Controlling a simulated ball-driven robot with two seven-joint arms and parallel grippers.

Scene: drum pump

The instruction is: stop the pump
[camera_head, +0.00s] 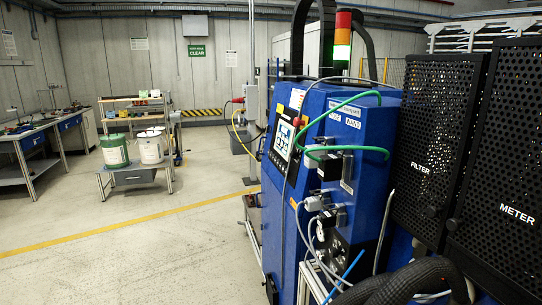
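A blue machine cabinet (372,125) stands at the centre right, seen at an angle. On its left face is a control panel with a lit screen (284,138). A small red part, perhaps a button (297,121), is near the top of the panel; it is too small to be sure. A signal tower (343,37) on top has a red section above a bright, lit-looking lower section. I cannot pick out the drum pump itself for certain. Neither of my grippers is in view.
Black perforated doors marked FILTER (425,145) and METER (505,175) are at the right. A black corrugated hose (405,283) crosses the bottom. A stand with pails (115,150) and a workbench (35,140) are at the left. The floor (130,250) left of the machine is clear.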

